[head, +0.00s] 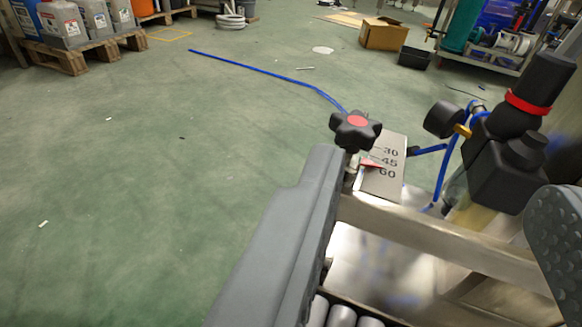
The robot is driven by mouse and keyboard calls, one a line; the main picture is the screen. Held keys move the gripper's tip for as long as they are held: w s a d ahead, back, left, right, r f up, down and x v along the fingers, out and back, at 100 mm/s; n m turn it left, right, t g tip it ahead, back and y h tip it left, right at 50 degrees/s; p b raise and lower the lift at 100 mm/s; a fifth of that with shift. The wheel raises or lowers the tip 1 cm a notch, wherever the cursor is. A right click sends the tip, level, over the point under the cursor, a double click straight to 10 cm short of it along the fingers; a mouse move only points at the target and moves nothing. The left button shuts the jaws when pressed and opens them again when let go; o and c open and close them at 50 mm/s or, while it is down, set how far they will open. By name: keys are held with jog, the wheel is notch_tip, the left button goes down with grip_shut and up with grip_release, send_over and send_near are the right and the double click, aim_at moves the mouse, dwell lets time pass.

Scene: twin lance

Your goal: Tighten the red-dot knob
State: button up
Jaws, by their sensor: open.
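The black lobed knob with a red dot (356,130) sits atop a short metal stem, near the middle of the view. A metal scale plate (384,172) marked 30, 45 and 60 is just right of it, with a red pointer (369,163) near the 45 and 60 marks. My gripper (442,185) is open, its grey fingers far apart with nothing held. The left finger's tip appears just below the knob and hides part of its stem; I cannot tell whether they touch. The right finger, with a dimpled pad, is at the right edge.
A metal frame bar (440,240) crosses below the plate, above rollers (343,316). A black regulator unit (505,160) with a red ring and a gauge (442,119) stands right of the knob. A blue hose (270,75) lies on the open green floor.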

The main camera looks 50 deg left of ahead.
jog(key=y, duration=0.2)
send_near(356, 115)
jog(key=shift+g, duration=0.3)
jog(key=x, duration=1.1)
jog(key=shift+w+d, duration=0.1)
jog(key=shift+w, duration=0.1)
jog(key=c, duration=1)
